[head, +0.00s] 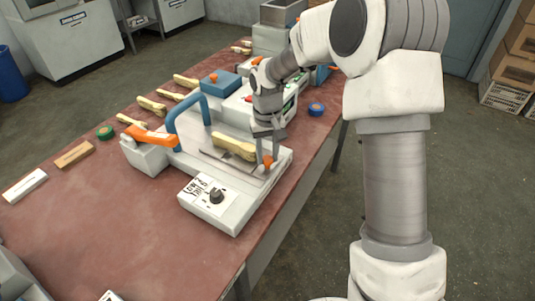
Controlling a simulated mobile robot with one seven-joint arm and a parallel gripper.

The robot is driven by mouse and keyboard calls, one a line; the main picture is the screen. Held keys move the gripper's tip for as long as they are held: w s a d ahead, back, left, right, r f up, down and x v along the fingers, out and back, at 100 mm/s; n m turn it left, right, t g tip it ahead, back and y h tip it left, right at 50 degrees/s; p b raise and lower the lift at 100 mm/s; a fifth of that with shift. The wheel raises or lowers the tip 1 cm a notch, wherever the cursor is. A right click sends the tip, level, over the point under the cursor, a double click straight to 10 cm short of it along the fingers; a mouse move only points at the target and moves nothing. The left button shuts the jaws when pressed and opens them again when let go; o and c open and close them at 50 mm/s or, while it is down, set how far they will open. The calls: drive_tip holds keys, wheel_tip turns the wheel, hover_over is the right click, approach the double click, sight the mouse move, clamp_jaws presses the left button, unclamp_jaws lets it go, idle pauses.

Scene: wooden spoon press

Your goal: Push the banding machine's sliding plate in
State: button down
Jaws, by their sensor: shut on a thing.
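The sliding plate (215,157) is a thin grey metal plate on the machine's top. A pale yellow bundle of wooden spoons (233,146) lies at the plate. An orange knob (268,162) is at the plate's right end. My gripper (267,156) points down and is shut on this knob; its fingers partly hide it.
Several yellow spoon bundles (152,105) lie along the table's far left side. A green tape roll (105,132), a wooden block (75,154) and a white block (25,185) lie at left. A blue tape roll (316,109) is near the right edge.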

sight(219, 135)
drive_tip(key=w+a+p, duration=0.1)
drive_tip(key=w+a, duration=0.2)
drive_tip(key=a, duration=0.1)
drive_tip(key=w+a+p, duration=0.1)
drive_tip(key=w+a, duration=0.2)
drive_tip(key=a, duration=0.2)
drive_tip(key=w+a+p, duration=0.2)
drive_tip(key=a, duration=0.2)
drive_tip(key=shift+w+a, duration=0.15)
drive_tip(key=shift+w, duration=0.25)
drive_tip(key=shift+w+a+r, duration=0.1)
drive_tip(key=shift+w+a, duration=0.05)
drive_tip(key=shift+a, duration=0.15)
drive_tip(key=c, duration=0.5)
unclamp_jaws()
